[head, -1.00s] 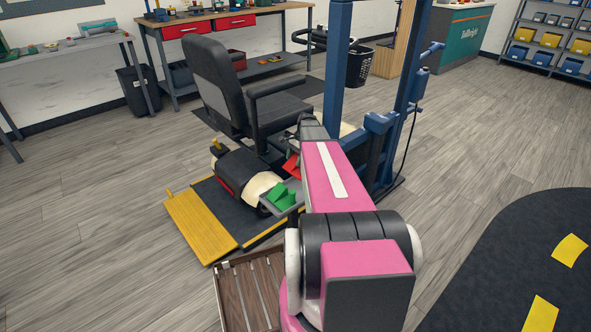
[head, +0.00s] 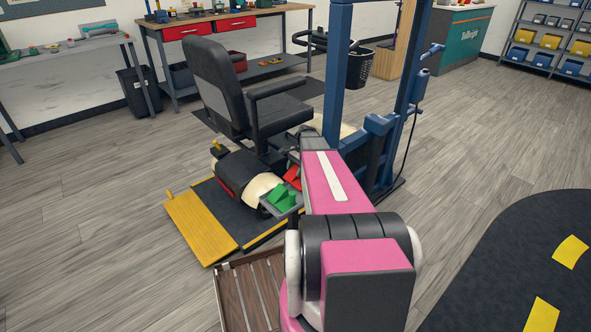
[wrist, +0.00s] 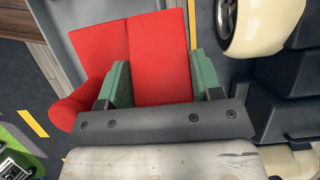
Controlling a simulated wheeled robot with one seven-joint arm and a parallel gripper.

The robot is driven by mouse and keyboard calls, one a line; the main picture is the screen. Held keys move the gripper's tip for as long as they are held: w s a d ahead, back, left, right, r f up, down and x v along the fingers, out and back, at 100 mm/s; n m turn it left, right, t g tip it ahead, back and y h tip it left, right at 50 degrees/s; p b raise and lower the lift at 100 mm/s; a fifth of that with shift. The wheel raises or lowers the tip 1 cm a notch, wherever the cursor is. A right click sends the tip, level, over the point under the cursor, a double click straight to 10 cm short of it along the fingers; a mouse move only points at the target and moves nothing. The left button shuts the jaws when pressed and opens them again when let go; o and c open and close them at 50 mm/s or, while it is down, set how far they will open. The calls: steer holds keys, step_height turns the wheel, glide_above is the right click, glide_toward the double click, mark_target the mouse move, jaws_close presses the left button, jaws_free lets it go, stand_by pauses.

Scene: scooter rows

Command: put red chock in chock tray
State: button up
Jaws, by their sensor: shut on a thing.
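The red chock (wrist: 160,50) is a wedge with a rounded end, held between the green pads of my gripper (wrist: 162,82) in the wrist view. In the head view the red chock (head: 292,177) is partly hidden by my arm. A grey tray (wrist: 88,14) shows behind and around the chock in the wrist view.
The scooter seat (head: 226,85) and its wheel (head: 262,188) stand just left and behind. A blue lift post (head: 336,75) rises close behind my arm. A yellow ramp (head: 200,228) and a slatted wooden surface (head: 250,292) lie nearer. Open floor is at left.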

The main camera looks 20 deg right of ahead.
steer(key=shift+f, duration=0.25)
steer(key=o, duration=1.2)
steer(key=shift+r, duration=0.15)
